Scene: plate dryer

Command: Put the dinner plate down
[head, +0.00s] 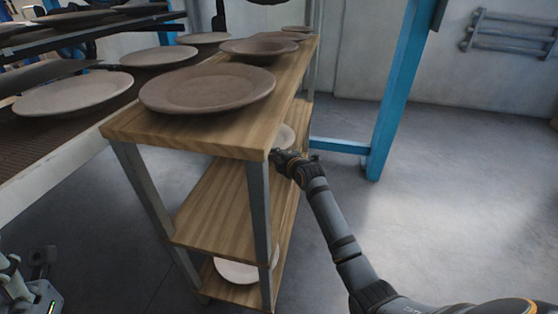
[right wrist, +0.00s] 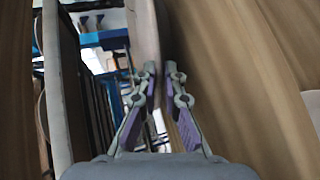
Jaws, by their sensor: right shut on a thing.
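The dinner plate (head: 286,137) is a pale plate in the head view, partly hidden by the shelf unit's top board and by my arm. My right gripper (head: 281,158) reaches in at the right side of the shelf unit, just below the top board. In the right wrist view the plate (right wrist: 145,32) shows edge-on, and my right gripper (right wrist: 160,75) is shut on its rim. Whether the plate touches the middle shelf (head: 222,205) is hidden.
The wooden shelf unit (head: 205,137) has grey metal legs. A large brown plate (head: 207,88) and several others stand on its top. A white plate (head: 238,270) is on the bottom shelf. A conveyor (head: 60,137) with plates is at left. Floor at right is clear.

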